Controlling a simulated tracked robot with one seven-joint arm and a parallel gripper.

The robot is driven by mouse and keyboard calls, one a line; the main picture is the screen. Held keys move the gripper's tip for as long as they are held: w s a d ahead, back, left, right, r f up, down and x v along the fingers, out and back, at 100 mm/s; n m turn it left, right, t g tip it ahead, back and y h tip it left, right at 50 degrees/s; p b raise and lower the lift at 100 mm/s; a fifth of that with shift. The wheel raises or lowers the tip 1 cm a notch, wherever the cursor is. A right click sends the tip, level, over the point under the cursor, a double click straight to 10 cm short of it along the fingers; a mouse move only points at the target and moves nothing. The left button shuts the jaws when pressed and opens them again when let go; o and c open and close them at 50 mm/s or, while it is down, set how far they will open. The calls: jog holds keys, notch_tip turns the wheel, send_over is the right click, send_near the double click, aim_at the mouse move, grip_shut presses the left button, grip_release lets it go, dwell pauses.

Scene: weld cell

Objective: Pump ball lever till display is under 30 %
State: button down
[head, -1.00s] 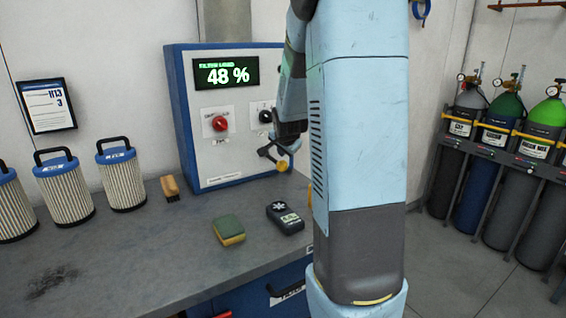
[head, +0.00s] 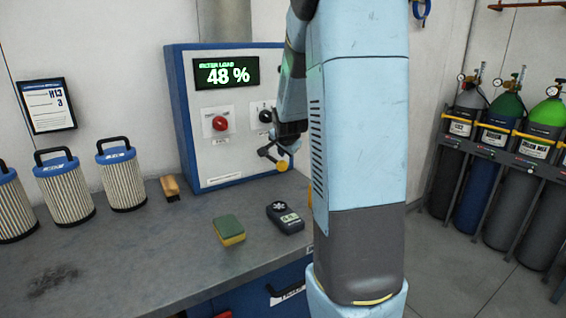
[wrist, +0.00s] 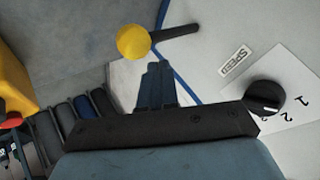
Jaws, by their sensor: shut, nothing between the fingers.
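The display (head: 226,73) on the blue and white cabinet reads 48 % under "FILTER LOAD". The lever's yellow ball (head: 282,165) sits low on the cabinet's right side, at the end of a dark rod. In the wrist view, the yellow ball (wrist: 133,42) is just beyond and left of my fingertips, with its black rod (wrist: 176,34) running right to the panel. My gripper (wrist: 158,68) is shut and empty, close to the ball; I cannot tell if they touch. In the head view my arm partly hides the area around my gripper (head: 286,142).
The cabinet has a red knob (head: 220,124) and a black selector knob (head: 266,115), the latter near my gripper. A sponge (head: 229,230), a handheld meter (head: 285,217), a brush (head: 170,187) and several filter cartridges stand on the bench (head: 150,250). Gas cylinders (head: 500,150) stand right.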

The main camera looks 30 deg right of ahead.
aim_at(283, 164)
jog(key=shift+f, duration=0.1)
jog(key=shift+f, duration=0.25)
jog(key=shift+f, duration=2.25)
dwell(2.8)
dwell(0.5)
jog(key=shift+r, duration=2.7)
jog(key=shift+r, duration=0.1)
jog(key=shift+r, duration=2.4)
